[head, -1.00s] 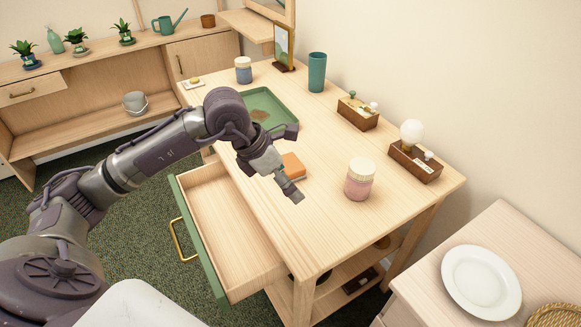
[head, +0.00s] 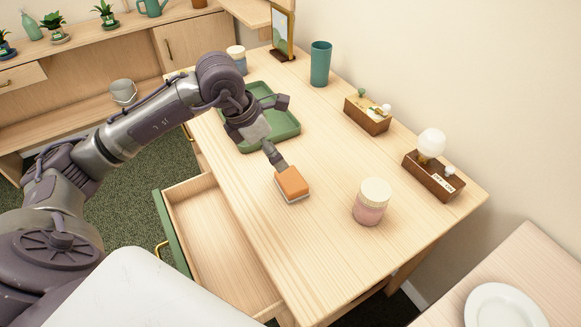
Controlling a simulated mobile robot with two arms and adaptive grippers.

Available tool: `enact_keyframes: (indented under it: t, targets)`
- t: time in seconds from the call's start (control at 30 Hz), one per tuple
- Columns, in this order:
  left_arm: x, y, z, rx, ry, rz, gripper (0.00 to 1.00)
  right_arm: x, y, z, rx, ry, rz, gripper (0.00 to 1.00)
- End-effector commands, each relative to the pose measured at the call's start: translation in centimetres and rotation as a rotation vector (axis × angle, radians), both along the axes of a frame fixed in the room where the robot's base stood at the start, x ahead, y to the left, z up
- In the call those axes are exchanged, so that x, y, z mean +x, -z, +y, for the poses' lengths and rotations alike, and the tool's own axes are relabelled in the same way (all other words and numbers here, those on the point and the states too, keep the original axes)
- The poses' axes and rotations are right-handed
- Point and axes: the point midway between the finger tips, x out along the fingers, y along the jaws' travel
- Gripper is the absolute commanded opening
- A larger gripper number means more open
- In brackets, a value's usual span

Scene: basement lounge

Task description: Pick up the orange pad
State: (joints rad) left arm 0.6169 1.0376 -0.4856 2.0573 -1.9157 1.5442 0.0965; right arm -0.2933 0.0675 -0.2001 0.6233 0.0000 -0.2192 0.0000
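The orange pad (head: 291,184) is a small block with an orange top and a pale grey lower layer. It rests on the wooden table (head: 325,235), near the edge above the open drawer. My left gripper (head: 276,160) points down at the pad's far left edge. Its tip overlaps or touches the pad's edge in the picture; I cannot tell if there is contact. The fingers are seen edge-on, so their opening is hidden. My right gripper is not in view.
A pink jar with a pale lid (head: 371,201) stands right of the pad. A green tray (head: 284,129) lies behind my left gripper. The drawer (head: 215,240) is pulled open below. Wooden boxes (head: 367,115) and a teal cup (head: 320,64) line the back.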

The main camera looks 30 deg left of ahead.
Motion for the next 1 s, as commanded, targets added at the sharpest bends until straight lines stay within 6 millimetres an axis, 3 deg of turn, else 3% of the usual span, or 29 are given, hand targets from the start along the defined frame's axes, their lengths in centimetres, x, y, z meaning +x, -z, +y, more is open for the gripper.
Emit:
enact_keyframes:
  t: [0.2, 0.5, 0.73, 1.0]
  targets:
    - [0.7, 2.4, -0.7, -0.003, 0.001, 0.006, 1.00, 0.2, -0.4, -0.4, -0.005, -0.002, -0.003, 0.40]
    - [2.3, 7.2, -1.8, -0.002, -0.001, 0.003, 1.00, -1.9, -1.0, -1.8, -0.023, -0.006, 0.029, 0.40]
    - [2.7, 8.7, -2.1, -0.001, 0.000, 0.004, 1.00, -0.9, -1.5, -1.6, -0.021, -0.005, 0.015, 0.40]
    - [3.5, 12.4, -2.9, -0.002, -0.001, 0.003, 1.00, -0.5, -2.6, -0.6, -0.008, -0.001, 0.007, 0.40]
